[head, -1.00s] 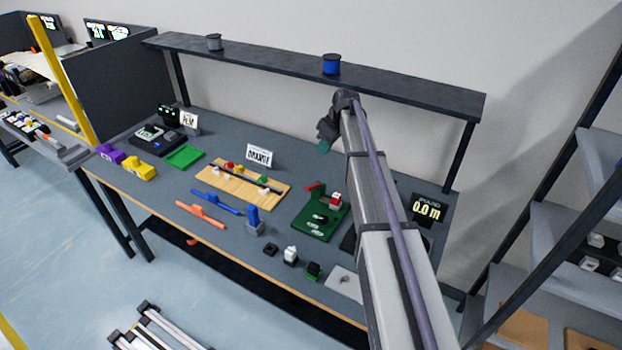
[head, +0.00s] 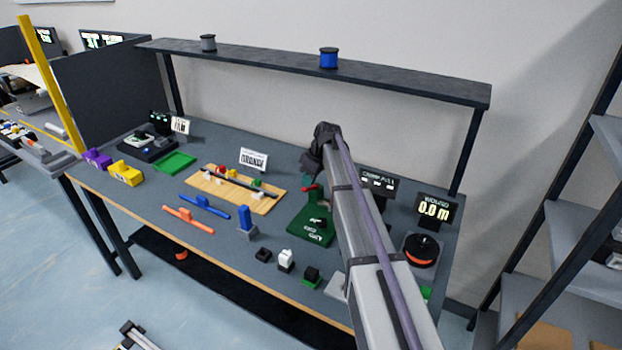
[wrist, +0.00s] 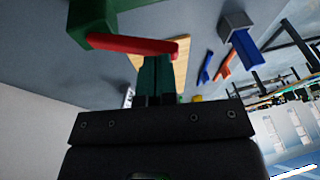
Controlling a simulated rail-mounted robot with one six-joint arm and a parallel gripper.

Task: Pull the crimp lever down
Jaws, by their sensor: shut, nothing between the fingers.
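The red crimp lever (head: 312,188) belongs to a green crimp fixture (head: 309,232) on the bench. In the wrist view the lever (wrist: 130,45) crosses sideways just beyond my fingertips, with part of the green fixture (wrist: 85,14) behind its left end. My gripper (head: 307,179) has green fingers and is right at the lever in the head view. In the wrist view the fingers (wrist: 155,68) are together and empty, under the lever's right half. I cannot tell whether they touch it. My arm hides the fixture's right part.
A crimp-pull display (head: 377,182) stands behind my arm, with a wound-length display (head: 437,208) and a spool winder (head: 421,250) to the right. A wooden board (head: 213,196) with a cable lies left. A shelf (head: 270,64) runs above the bench.

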